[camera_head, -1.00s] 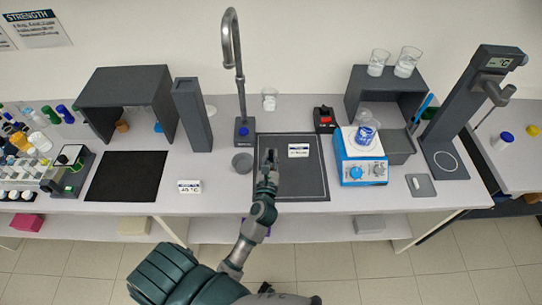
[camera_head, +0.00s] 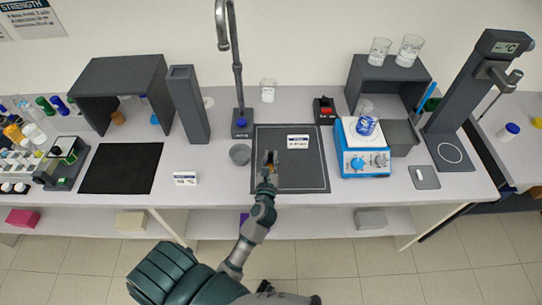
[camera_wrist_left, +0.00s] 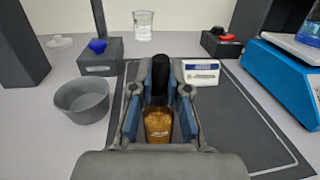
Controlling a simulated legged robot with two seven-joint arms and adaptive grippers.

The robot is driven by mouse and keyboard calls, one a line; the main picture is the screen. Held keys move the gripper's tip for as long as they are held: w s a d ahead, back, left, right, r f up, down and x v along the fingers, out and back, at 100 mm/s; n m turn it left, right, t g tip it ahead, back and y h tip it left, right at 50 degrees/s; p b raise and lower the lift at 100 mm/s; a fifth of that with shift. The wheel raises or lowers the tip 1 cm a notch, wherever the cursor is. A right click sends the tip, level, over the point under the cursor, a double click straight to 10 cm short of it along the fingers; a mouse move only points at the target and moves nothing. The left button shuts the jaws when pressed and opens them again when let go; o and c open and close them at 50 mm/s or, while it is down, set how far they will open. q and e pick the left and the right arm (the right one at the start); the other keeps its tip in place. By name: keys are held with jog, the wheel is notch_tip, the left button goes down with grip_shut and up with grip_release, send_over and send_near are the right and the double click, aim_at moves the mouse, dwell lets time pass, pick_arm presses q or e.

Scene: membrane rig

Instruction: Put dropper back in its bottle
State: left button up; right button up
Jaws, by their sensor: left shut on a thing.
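My left gripper (camera_head: 270,158) is over the dark mat (camera_head: 316,175) in the middle of the bench. In the left wrist view its fingers (camera_wrist_left: 161,88) are shut on the black dropper top (camera_wrist_left: 160,76), which stands upright between them. The amber bottle (camera_wrist_left: 158,126) shows directly below the black top, between the fingers; a small amber patch also shows at the gripper in the head view. Whether the dropper's glass tube is inside the bottle is hidden. My right gripper is not in view.
A grey bowl (camera_head: 240,154) stands left of the gripper, and a tap base (camera_head: 242,122) behind it. A white label (camera_head: 298,141) lies on the mat. A blue stirrer (camera_head: 362,160) stands to the right. The mat's right half is mostly clear.

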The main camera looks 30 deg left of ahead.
pick_arm(q)
jog(key=shift+w+d+f, duration=0.1)
jog(key=shift+w, duration=0.15)
jog(key=o, duration=0.7)
jog(key=shift+o, duration=0.2)
jog(key=v, duration=1.2)
